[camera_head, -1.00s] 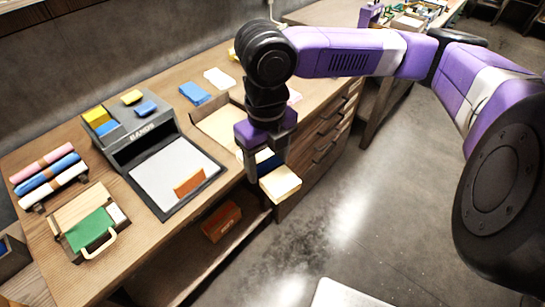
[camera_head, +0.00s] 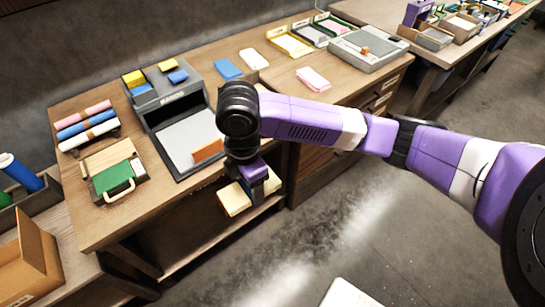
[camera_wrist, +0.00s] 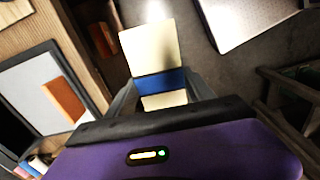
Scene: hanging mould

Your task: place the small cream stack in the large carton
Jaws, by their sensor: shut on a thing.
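My gripper (camera_head: 255,190) is shut on the small cream stack (camera_head: 234,200). It holds the stack off the front edge of the desk, at a lower height than the desktop. In the wrist view the stack (camera_wrist: 150,48) is a flat cream block with a blue band, and the fingers grip it at the band on both sides. An open brown carton (camera_head: 33,258) stands at the lower left of the head view, cut off by the picture edge. It is well to the left of my gripper. Its inside is mostly hidden.
Bare floor (camera_head: 310,240) is at right.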

